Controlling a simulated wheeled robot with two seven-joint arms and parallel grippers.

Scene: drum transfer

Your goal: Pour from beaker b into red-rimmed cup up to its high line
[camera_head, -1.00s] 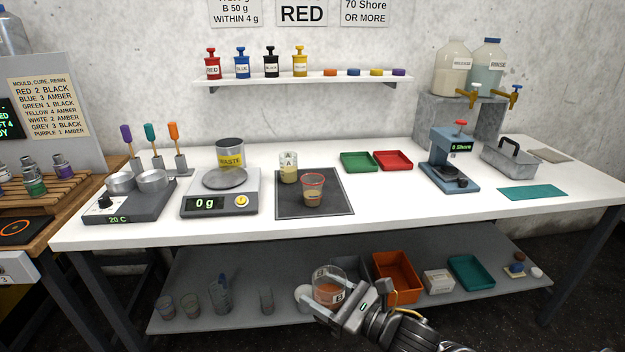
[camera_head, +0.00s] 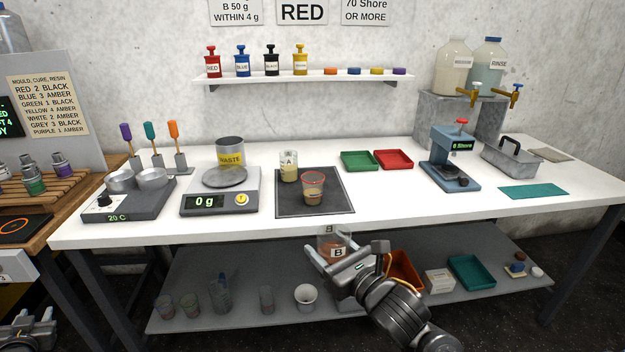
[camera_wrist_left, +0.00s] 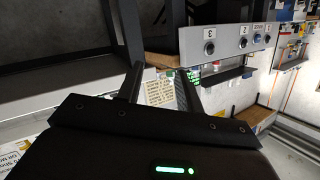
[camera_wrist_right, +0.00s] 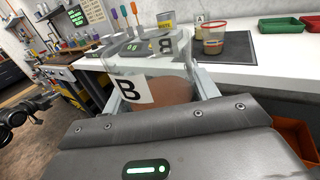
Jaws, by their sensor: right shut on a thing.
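Beaker b (camera_head: 333,244) is clear, labelled B, and holds brownish-orange liquid. My right gripper (camera_head: 340,256) is shut on it, in front of the bench's front edge and below the top. It looks close to upright in the head view; in the right wrist view beaker b (camera_wrist_right: 155,92) fills the space between the fingers. The red-rimmed cup (camera_head: 313,187) stands on the dark mat (camera_head: 338,205), with brownish liquid in its lower part. I cannot make out its lines. My left gripper (camera_head: 42,326) is at the lower left; its fingers are apart and empty in the left wrist view (camera_wrist_left: 158,85).
Beaker A (camera_head: 288,167) stands behind and left of the cup on the mat. A scale (camera_head: 218,200) with a waste cup (camera_head: 230,150) is to the left. Green (camera_head: 359,161) and red (camera_head: 393,160) trays are behind right.

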